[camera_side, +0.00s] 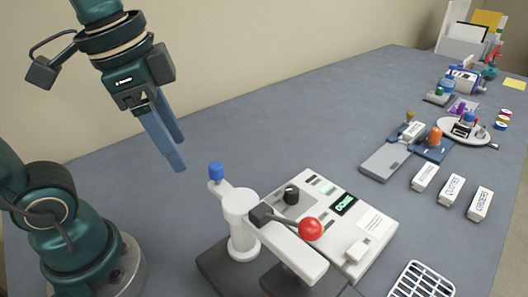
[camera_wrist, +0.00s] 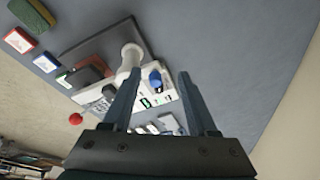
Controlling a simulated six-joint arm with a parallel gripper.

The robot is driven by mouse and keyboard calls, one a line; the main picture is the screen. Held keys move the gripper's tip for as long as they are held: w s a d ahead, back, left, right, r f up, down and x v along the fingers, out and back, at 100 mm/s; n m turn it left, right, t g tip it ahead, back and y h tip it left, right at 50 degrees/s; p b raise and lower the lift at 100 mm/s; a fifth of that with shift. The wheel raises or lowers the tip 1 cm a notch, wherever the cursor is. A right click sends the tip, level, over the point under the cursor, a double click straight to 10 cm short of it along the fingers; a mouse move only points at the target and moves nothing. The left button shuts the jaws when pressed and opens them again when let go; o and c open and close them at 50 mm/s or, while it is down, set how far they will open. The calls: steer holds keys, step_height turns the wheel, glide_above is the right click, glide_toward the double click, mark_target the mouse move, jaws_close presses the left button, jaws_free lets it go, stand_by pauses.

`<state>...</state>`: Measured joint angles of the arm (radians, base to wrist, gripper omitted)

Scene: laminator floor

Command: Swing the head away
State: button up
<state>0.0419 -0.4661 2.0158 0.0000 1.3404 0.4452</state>
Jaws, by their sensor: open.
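The machine's white head arm (camera_side: 292,252) extends from a round white column (camera_side: 241,222) toward the lower right in the side view. A lever on it ends in a red ball (camera_side: 310,229), also visible in the wrist view (camera_wrist: 75,119). A blue knob (camera_side: 216,171) tops a short stub on the column's other side. My gripper (camera_side: 179,155) is open and empty, up and to the left of the blue knob, pointing down. In the wrist view the blue knob (camera_wrist: 155,79) appears between my fingers, but farther off and not touched.
A white control panel (camera_side: 372,222) with a black dial (camera_side: 291,194) and green display (camera_side: 344,204) sits beside the column. Labelled white boxes (camera_side: 452,190), a grey-and-blue fixture (camera_side: 385,161) and a plate of small items (camera_side: 487,140) lie farther right. The table behind the machine is clear.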

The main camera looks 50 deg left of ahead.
mark_target(215, 165)
steer(key=w+m, duration=0.1)
steer(key=w+d+r+m+g, duration=0.1)
steer(key=w+m+g, duration=0.1)
steer(key=w, duration=0.1)
steer(key=shift+d+r, duration=0.4)
steer(key=shift+w+d+f+g, duration=0.1)
steer(key=shift+w+f+g, duration=0.05)
steer(key=shift+w+g, duration=0.15)
steer(key=shift+d+f, duration=0.1)
steer(key=shift+f, duration=2.75)
jaws_close()
